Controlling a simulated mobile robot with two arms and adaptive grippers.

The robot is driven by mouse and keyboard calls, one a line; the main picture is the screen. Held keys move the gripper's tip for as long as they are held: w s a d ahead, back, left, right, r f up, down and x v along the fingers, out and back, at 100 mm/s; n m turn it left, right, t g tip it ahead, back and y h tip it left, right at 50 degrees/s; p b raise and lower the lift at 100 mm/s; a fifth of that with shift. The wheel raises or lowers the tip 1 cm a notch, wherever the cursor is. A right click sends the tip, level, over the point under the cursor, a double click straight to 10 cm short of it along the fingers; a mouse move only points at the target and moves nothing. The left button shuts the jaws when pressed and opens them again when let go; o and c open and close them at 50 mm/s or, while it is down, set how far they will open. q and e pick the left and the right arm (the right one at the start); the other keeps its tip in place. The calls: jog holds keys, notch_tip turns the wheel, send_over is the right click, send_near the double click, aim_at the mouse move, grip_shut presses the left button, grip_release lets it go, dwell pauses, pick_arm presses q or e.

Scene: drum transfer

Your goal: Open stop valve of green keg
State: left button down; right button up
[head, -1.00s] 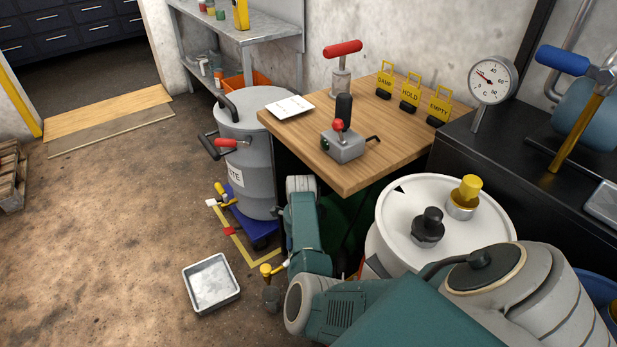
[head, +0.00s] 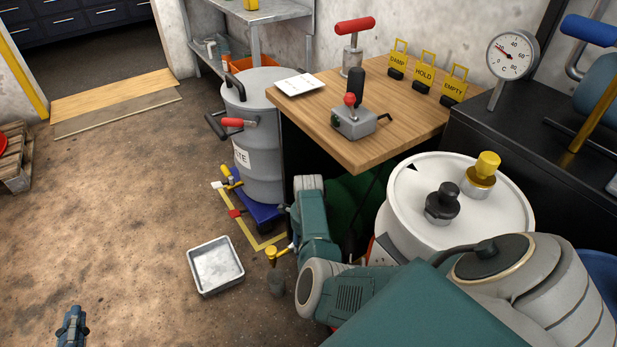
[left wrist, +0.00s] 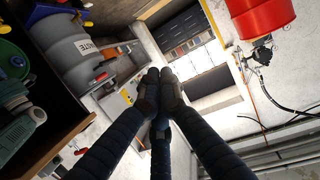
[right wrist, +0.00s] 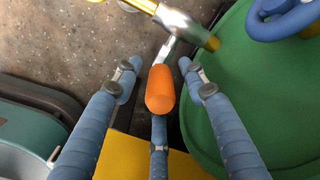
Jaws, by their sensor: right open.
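The green keg (head: 352,205) stands in shadow under the wooden table, largely hidden behind my right arm in the head view. Its round green top (right wrist: 270,115) fills the right side of the right wrist view. A metal valve with a brass end (right wrist: 211,43) lies beside its rim, with an orange lever handle (right wrist: 160,92) pointing toward the camera. My right gripper (right wrist: 163,82) is open, its fingers spread around the orange handle; contact cannot be told. My left gripper (head: 72,328) is over the floor at lower left, and its fingertips meet, empty, in the left wrist view (left wrist: 159,92).
A grey waste drum (head: 258,150) stands left of the wooden table (head: 370,155). A metal tray (head: 216,265) lies on the floor. A white-topped drum (head: 415,185) stands at right, near a black bench (head: 530,120). The floor at left is largely clear.

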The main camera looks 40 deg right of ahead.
jog(key=shift+f, duration=0.15)
pick_arm(q)
jog(key=shift+w+d+r+t, duration=0.1)
jog(key=shift+r+t, duration=0.2)
jog(key=shift+r, duration=0.15)
pick_arm(e)
jog(key=shift+c, duration=0.3)
grip_shut()
